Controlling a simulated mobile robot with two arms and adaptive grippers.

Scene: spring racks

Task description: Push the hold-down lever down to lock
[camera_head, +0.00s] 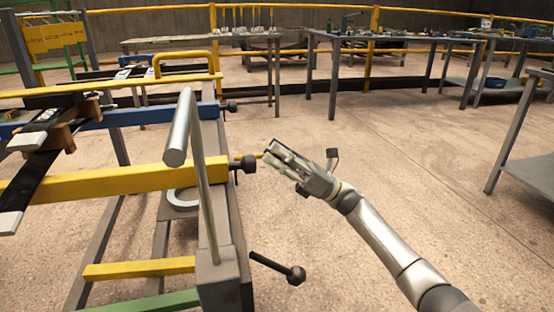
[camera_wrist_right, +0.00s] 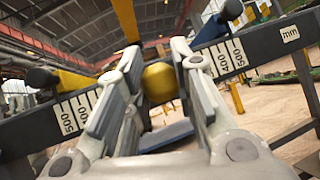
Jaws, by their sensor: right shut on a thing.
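My right gripper (camera_head: 274,152) reaches in from the right at the right end of the rack's long yellow beam (camera_head: 120,181). A short yellow piece (camera_head: 258,156) runs from beside the beam's black end knob (camera_head: 249,164) to its fingertips. In the right wrist view, its fingers (camera_wrist_right: 158,65) are closed around a rounded yellow knob (camera_wrist_right: 161,82), which appears to be the lever's handle. The rest of the lever is hidden behind it. My left gripper is not in view.
An upright grey bar with a cylindrical grip (camera_head: 178,130) stands left of the gripper. A black ball-ended rod (camera_head: 295,275) sticks out below. Ruler-marked dark bars (camera_wrist_right: 235,55) flank the fingers.

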